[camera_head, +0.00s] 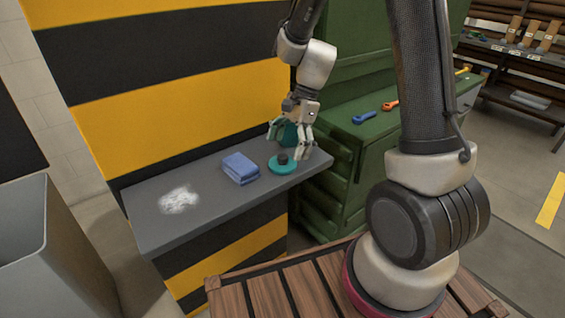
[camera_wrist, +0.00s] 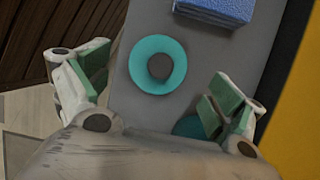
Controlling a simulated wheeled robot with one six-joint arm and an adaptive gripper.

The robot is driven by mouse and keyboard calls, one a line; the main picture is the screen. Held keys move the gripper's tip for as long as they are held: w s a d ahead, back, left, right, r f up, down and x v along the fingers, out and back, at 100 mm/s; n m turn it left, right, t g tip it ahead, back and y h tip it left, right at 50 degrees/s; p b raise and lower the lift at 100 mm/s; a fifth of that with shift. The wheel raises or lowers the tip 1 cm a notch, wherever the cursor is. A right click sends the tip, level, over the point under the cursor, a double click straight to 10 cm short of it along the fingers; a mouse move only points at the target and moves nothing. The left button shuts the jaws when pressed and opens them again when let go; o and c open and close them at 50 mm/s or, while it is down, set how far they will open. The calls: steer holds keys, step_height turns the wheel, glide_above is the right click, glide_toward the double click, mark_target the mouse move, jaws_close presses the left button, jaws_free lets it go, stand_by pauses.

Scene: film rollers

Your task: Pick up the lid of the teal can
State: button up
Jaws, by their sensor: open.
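The teal lid (camera_head: 272,168) is a flat round disc with a dark knob, lying on the grey shelf. In the wrist view the lid (camera_wrist: 143,74) lies flat, ahead of the gap between my fingers. The teal can (camera_head: 290,134) stands behind the lid, partly hidden by my gripper. In the wrist view only a piece of the can (camera_wrist: 187,126) shows beside the right finger. My gripper (camera_head: 288,146) is open and empty, pointing down above the shelf near the can and lid. Its green-padded fingers are spread wide in the wrist view (camera_wrist: 158,78).
A folded blue cloth (camera_head: 241,168) lies left of the lid on the grey shelf (camera_head: 222,199). White powder (camera_head: 180,199) is at the shelf's left. A striped wall rises behind. A green cabinet (camera_head: 345,140) with wrenches stands to the right. A grey bin (camera_head: 50,250) is at lower left.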

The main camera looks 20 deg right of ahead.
mark_target(283, 155)
steer(key=x, duration=0.3)
steer(key=shift+s+a+f, duration=0.1)
steer(key=shift+a+f, duration=0.15)
steer(key=shift+c, duration=0.2)
steer(key=c, duration=1)
steer(key=shift+o, duration=0.2)
